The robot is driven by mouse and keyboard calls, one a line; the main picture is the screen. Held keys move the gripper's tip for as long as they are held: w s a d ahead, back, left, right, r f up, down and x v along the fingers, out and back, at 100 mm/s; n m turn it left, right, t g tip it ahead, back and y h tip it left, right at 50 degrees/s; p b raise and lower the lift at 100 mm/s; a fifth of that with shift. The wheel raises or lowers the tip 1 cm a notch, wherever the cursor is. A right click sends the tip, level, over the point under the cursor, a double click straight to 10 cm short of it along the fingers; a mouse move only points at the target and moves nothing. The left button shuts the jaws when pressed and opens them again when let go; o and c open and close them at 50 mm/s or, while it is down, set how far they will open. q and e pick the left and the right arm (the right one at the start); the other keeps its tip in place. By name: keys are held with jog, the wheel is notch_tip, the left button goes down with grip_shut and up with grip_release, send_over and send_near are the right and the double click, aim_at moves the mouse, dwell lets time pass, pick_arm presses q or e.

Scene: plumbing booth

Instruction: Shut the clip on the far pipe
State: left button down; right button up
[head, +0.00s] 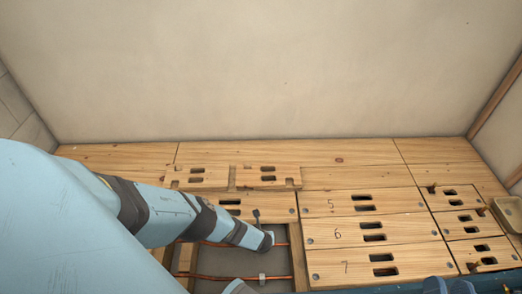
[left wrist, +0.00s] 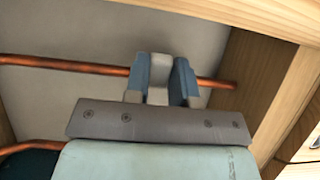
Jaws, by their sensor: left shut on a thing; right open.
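The far copper pipe (head: 282,244) crosses the opening in the wooden floor. In the left wrist view the far pipe (left wrist: 60,64) runs across behind my left gripper (left wrist: 164,80). Its two blue fingers are closed around a pale grey clip (left wrist: 158,96) at the pipe. The fingers hide much of the clip, so I cannot tell whether it is latched. In the head view my left arm reaches in from the left and ends over the far pipe. My right gripper (head: 448,287) is open at the bottom edge, partly cut off, away from the pipes.
The near copper pipe (head: 215,277) runs parallel, with a grey clip (head: 262,279) on it. Slotted floorboards (head: 345,235) marked 5, 6 and 7 lie right of the opening. Loose slotted boards (head: 270,182) lie behind it. A bare wall (head: 270,70) closes off the back.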

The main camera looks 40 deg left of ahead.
pick_arm(q)
jog(key=shift+t+y, duration=0.3)
jog(key=shift+t, duration=0.1)
dwell(0.4)
jog(key=c, duration=1)
grip_release()
jog(key=shift+s+d, duration=0.1)
jog(key=shift+o, duration=0.2)
jog(key=shift+r+p, duration=0.1)
jog(key=shift+p, duration=0.2)
